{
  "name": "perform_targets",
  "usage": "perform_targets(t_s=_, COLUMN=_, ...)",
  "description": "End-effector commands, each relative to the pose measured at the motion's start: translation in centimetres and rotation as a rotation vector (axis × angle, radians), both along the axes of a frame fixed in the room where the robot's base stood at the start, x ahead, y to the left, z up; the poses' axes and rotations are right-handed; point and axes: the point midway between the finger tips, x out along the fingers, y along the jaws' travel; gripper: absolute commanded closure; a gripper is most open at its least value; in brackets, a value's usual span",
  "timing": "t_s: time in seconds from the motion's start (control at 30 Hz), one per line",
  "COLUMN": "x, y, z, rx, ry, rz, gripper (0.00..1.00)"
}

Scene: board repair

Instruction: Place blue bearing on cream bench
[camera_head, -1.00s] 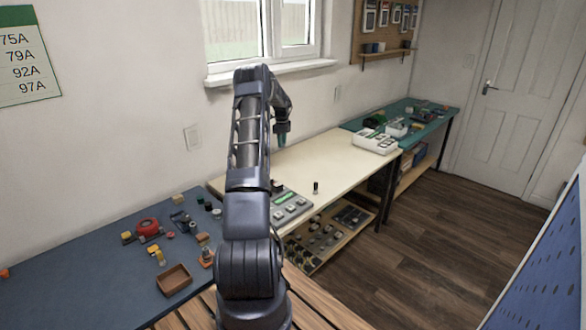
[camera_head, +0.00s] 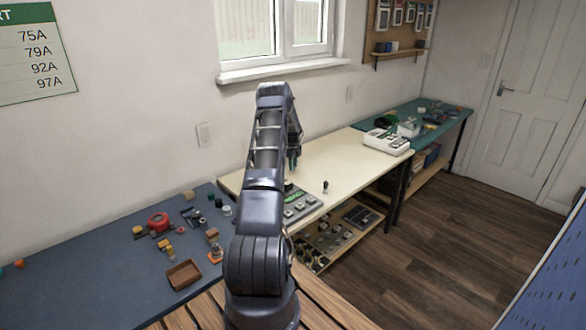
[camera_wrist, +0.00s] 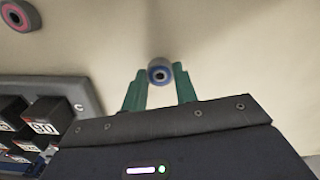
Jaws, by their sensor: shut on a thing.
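The blue bearing (camera_wrist: 160,74), a small grey wheel with a blue ring around its bore, is held between the green fingertips of my gripper (camera_wrist: 160,90) in the wrist view. My gripper is shut on it. The cream bench (camera_wrist: 240,40) fills the background behind the bearing; I cannot tell whether the bearing touches it. In the head view my gripper (camera_head: 293,163) is low over the cream bench (camera_head: 350,160), near its back left part. The bearing cannot be made out there.
A pink-cored wheel (camera_wrist: 20,14) lies on the bench at the wrist view's upper left. A grey tray (camera_wrist: 60,88) with dark numbered blocks is left of my gripper. A small dark upright item (camera_head: 325,186) stands near the front edge. A white box (camera_head: 388,141) sits at the far end.

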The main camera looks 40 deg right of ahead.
Motion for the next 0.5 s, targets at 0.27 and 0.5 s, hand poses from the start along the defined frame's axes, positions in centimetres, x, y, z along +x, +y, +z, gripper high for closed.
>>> perform_targets(t_s=0.27, x=0.0, y=0.0, z=-1.5, rx=0.001, ry=-0.002, rz=-0.001, gripper=0.94)
perform_targets(t_s=0.5, x=0.0, y=0.0, z=-1.9, rx=0.000, ry=-0.001, rz=0.000, gripper=0.94)
